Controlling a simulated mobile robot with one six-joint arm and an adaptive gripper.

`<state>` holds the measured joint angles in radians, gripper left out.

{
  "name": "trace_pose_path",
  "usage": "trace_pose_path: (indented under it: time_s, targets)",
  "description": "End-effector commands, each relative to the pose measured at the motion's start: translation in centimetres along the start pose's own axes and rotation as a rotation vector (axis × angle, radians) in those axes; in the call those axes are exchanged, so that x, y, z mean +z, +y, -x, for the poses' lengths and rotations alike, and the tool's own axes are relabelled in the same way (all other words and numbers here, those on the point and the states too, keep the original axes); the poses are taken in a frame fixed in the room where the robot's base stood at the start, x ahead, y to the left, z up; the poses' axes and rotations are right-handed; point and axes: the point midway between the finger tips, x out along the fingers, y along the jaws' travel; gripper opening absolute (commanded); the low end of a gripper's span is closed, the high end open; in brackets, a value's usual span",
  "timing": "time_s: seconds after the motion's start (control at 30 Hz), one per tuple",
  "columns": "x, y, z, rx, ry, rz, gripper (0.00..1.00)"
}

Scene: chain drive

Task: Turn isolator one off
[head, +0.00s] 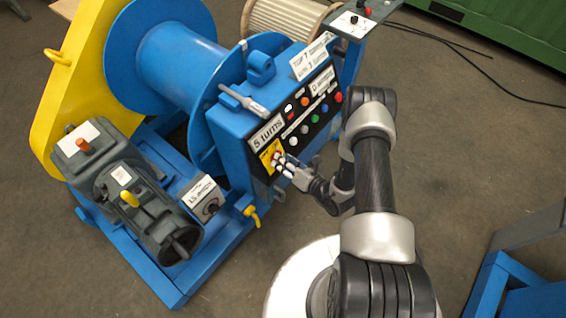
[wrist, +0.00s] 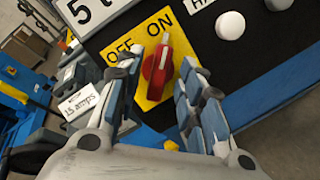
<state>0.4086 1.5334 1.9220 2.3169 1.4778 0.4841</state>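The isolator is a red rotary handle (wrist: 158,72) on a yellow plate (wrist: 124,45) marked OFF and ON. The handle stands nearly upright in the wrist view, its upper end towards the ON mark. The yellow plate also shows in the head view (head: 265,150), low on the blue control box's black panel; there my gripper hides the handle. My gripper (wrist: 159,66) is open, one finger on each side of the handle, with gaps visible on both sides. In the head view my gripper (head: 281,167) is close in front of the plate.
The blue control box (head: 232,119) carries several coloured buttons and a "5 turns" label (head: 266,132). A box labelled 15 amps (head: 201,198) and a yellow-handled valve (head: 252,214) are lower left. A grey motor (head: 130,195) stands further left. Open floor (head: 450,150) lies right.

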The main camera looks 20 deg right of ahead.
Motion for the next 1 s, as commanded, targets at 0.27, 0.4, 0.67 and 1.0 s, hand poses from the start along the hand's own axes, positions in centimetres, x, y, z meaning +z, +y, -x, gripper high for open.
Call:
trace_pose_path:
  time_s: [0.27,0.4,0.67,1.0]
  targets:
    - [0.04,0.04,-0.95,0.000,0.000,-0.001,0.35]
    - [0.05,0.05,-0.92,0.000,0.000,0.000,0.35]
    - [0.03,0.05,-0.91,0.000,0.000,0.000,0.18]
    - [0.02,0.06,-0.90,0.001,0.000,0.000,0.00]
